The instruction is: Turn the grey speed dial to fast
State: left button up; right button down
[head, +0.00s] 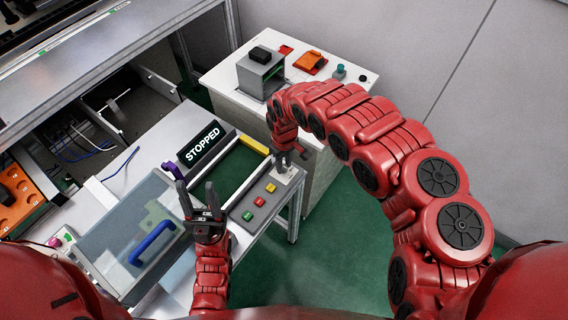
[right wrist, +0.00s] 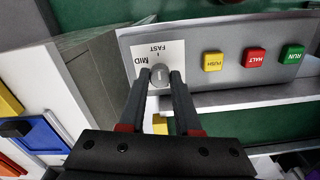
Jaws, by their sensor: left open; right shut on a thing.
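The grey speed dial (right wrist: 160,75) sits on a white label plate (right wrist: 172,50) at the end of the control panel (right wrist: 230,85). The plate reads FAST and MID, upside down in the right wrist view; the rest is hidden. A pale line on the dial's face seems to run roughly towards the FAST tick, but it is too small to be sure. My right gripper (right wrist: 161,82) is shut on the dial, one finger on each side. In the head view my right gripper (head: 291,157) is over the panel's far end. My left gripper (head: 197,190) is open and empty, left of the panel.
Yellow PUSH (right wrist: 212,62), red HALT (right wrist: 254,58) and green RUN (right wrist: 292,54) buttons line the panel beside the dial. A display (head: 202,143) reads STOPPED. A clear cover with a blue handle (head: 152,243) lies left. A white cabinet (head: 225,78) stands behind.

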jog(key=shift+w, duration=0.1)
jog(key=c, duration=0.6)
grip_release()
jog(key=shift+r, duration=0.1)
notch_tip(320, 180, up, 6)
jog(key=shift+f, duration=0.1)
notch_tip(320, 180, up, 7)
jog(key=p, duration=0.4)
notch_tip(320, 180, up, 4)
send_over(284, 166)
jog(key=shift+r, duration=0.2)
